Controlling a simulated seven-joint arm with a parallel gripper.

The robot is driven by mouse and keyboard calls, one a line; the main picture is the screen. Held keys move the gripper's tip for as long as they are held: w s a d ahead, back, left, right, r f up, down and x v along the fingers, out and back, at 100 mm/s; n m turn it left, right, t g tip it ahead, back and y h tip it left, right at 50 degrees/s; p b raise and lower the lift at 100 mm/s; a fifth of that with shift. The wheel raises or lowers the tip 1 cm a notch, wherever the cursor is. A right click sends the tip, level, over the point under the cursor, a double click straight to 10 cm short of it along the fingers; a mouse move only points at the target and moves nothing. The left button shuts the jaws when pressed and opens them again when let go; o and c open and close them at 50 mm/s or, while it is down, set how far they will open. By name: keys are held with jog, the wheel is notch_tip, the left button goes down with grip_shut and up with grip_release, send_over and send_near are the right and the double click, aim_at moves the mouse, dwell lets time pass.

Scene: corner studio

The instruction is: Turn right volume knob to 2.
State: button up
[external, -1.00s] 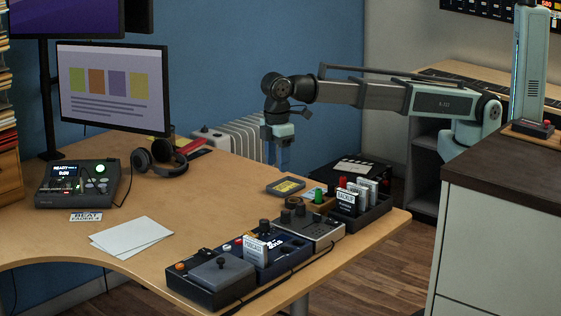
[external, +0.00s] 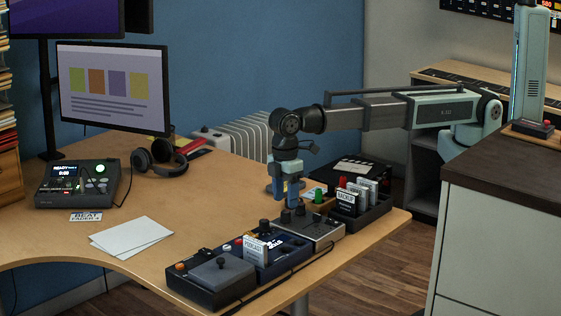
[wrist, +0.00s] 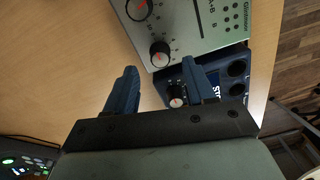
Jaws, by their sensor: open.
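The grey box (external: 318,229) stands near the table's right edge. My gripper (external: 293,204) points down above the box's knobs in the external view. In the wrist view my gripper (wrist: 158,68) is open and empty, its blue fingertips apart, with the nearer knob just beyond the gap.
A blue box (wrist: 212,78) with a small knob (wrist: 176,95) adjoins the grey box, partly behind one finger. A tray of upright cards (external: 372,212) stands to the right. Another dark box (external: 210,278) lies at front left. Two white sheets (external: 130,237) lie on open tabletop.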

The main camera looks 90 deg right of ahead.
aim_at(286, 211)
jog(key=shift+f, duration=1.95)
jog(key=shift+c, duration=0.2)
grip_shut()
jog(key=shift+m, duration=0.4)
jog(key=m, duration=0.2)
jog(key=shift+m, duration=2.2)
